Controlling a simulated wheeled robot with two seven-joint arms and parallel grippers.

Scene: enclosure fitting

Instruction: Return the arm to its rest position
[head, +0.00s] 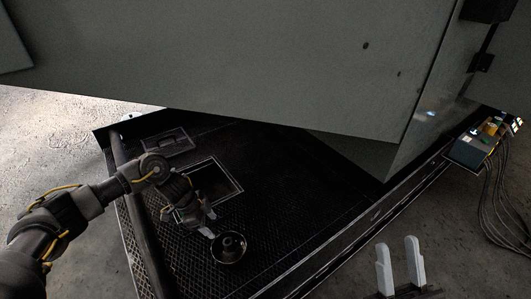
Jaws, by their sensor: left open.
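My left arm (90,200) reaches in from the left over a dark mesh-patterned floor panel (285,200). My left gripper (209,223) is open, with its pale fingertips close to a dark round dish-like part (229,247). I cannot tell whether they touch it; nothing shows between the fingers. My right gripper (401,263) stands at the bottom right, its two pale fingers upright and apart, with nothing between them.
A large grey panel (230,60) fills the top. A square opening (214,182) and a smaller framed plate (168,141) lie in the dark floor near my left arm. A box with cables (470,150) is at the right. Bare concrete (455,225) shows at lower right.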

